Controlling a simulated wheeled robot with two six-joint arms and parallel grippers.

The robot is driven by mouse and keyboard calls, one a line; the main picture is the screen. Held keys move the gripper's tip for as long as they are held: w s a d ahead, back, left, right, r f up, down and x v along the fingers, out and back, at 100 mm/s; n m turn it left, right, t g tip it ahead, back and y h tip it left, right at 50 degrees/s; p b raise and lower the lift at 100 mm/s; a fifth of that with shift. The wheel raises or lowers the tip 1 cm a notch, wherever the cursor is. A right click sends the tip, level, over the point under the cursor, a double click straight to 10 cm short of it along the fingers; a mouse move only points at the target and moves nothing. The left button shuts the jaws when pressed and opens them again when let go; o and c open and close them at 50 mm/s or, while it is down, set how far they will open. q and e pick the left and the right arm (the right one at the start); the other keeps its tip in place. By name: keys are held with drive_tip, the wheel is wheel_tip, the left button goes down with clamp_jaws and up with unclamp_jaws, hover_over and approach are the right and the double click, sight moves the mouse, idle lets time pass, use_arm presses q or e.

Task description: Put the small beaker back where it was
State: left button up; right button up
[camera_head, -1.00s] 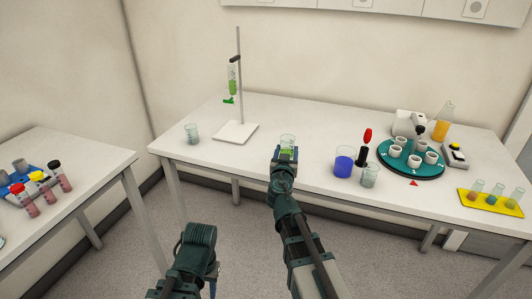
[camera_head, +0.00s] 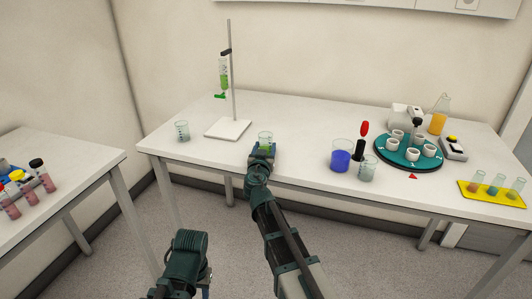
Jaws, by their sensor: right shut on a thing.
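A small clear beaker (camera_head: 265,138) with some green in it is at the front middle of the white table. My right gripper (camera_head: 263,150) is shut on this beaker, and the gripper partly hides its lower part. I cannot tell whether the beaker touches the table top. My left arm shows at the bottom of the view, but its gripper's fingers cannot be made out.
A stand (camera_head: 229,127) with a green-filled burette and an empty-looking beaker (camera_head: 182,131) are to the left. A blue-filled beaker (camera_head: 341,159), another clear beaker (camera_head: 367,169), a teal carousel (camera_head: 408,158) and a yellow rack (camera_head: 492,195) are to the right.

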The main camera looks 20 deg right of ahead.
drive_tip(key=shift+r, duration=0.1)
drive_tip(key=o, duration=1.4)
drive_tip(key=shift+r, duration=0.1)
drive_tip(key=v, duration=1.2)
drive_tip(key=shift+p, duration=0.4)
